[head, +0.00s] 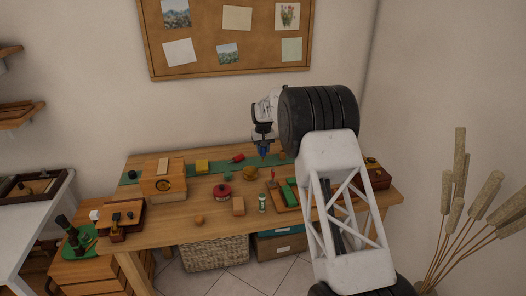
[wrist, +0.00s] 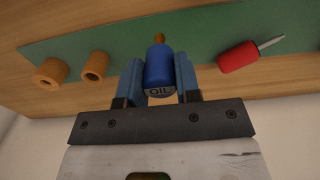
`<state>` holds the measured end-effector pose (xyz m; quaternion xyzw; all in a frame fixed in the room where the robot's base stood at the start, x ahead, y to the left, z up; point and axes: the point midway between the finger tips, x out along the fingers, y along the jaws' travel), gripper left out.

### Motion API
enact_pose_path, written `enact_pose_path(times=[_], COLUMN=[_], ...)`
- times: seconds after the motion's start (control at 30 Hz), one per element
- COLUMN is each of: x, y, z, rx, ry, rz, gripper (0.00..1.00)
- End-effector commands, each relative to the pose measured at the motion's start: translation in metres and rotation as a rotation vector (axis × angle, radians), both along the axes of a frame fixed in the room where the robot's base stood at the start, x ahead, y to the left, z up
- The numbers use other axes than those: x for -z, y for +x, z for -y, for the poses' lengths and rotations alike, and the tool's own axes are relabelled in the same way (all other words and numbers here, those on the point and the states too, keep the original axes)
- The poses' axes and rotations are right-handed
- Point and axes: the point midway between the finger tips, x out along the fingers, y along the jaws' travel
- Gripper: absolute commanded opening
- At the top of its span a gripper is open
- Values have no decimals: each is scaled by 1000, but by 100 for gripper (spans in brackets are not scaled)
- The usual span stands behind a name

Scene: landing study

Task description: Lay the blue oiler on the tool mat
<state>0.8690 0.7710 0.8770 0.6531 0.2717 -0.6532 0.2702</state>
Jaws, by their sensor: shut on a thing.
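My gripper (wrist: 159,85) is shut on the blue oiler (wrist: 160,66), one finger on each side of it. The oiler carries pale "OIL" lettering on the end facing the wrist camera, and a small orange tip shows past its far end. The green tool mat (wrist: 205,38) lies beyond the oiler in the wrist view. In the head view my gripper (head: 263,138) points down over the back of the table, with the blue oiler (head: 263,152) below it, over or near the tool mat (head: 221,163). I cannot tell whether the oiler touches the mat.
A red screwdriver (wrist: 239,57) and two orange rings (wrist: 50,74) (wrist: 95,66) lie on or by the mat, either side of the oiler. Bare mat shows between rings and screwdriver.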

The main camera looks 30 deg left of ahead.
Motion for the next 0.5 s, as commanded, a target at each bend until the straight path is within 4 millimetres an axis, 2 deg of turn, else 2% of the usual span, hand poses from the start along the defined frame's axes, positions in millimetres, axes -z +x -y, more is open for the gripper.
enact_pose_path(times=[0.1, 0.5], x=[7, 10], y=[0, 0], z=[0, 0], rx=[0, 0], ry=[1, 1], rz=[1, 1], gripper=[8, 8])
